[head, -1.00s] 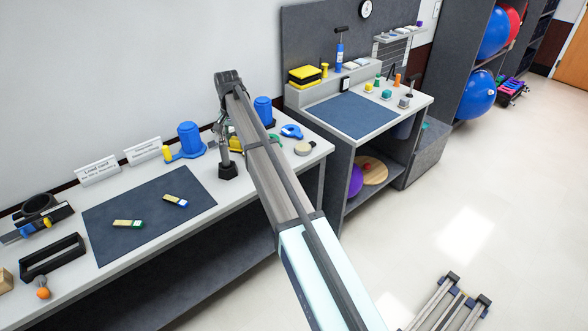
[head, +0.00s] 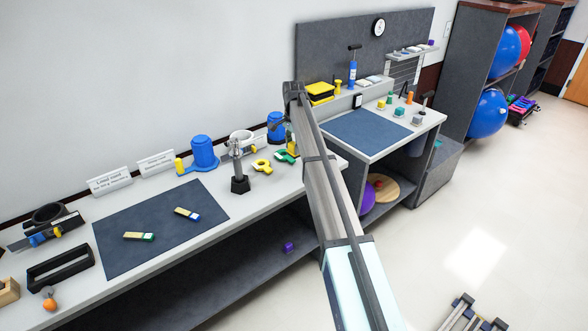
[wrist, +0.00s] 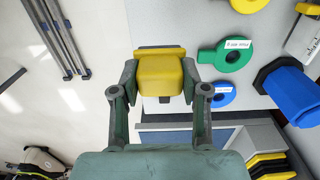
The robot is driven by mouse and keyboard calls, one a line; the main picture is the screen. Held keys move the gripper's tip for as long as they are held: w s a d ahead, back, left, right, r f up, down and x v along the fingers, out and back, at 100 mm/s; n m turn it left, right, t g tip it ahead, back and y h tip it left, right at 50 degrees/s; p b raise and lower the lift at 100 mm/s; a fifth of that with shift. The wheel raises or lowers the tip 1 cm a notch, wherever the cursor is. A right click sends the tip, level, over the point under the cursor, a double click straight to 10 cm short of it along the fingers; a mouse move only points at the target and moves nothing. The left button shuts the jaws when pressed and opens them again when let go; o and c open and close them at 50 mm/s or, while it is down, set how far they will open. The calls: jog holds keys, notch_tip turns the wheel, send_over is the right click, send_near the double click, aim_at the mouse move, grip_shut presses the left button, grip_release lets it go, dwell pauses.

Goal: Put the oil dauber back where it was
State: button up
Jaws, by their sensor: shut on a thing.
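My gripper (wrist: 160,80) is shut on a yellow block-like thing (wrist: 161,77) with a dark part below it. I take it for the oil dauber, though its shape is only partly seen. In the wrist view it appears over the bench's front edge, with floor to its left. In the head view my arm hides most of the gripper, and a bit of yellow (head: 292,144) shows beside the arm near the blue pot. I cannot tell which empty spot is the dauber's own place.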

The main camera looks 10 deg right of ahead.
notch_tip(320, 180, down, 12)
jog(key=shift+r+p, duration=0.15)
jog(key=shift+p, duration=1.05)
jog(key=o, duration=1)
notch_tip(320, 180, up, 12)
jog(key=b, duration=0.3)
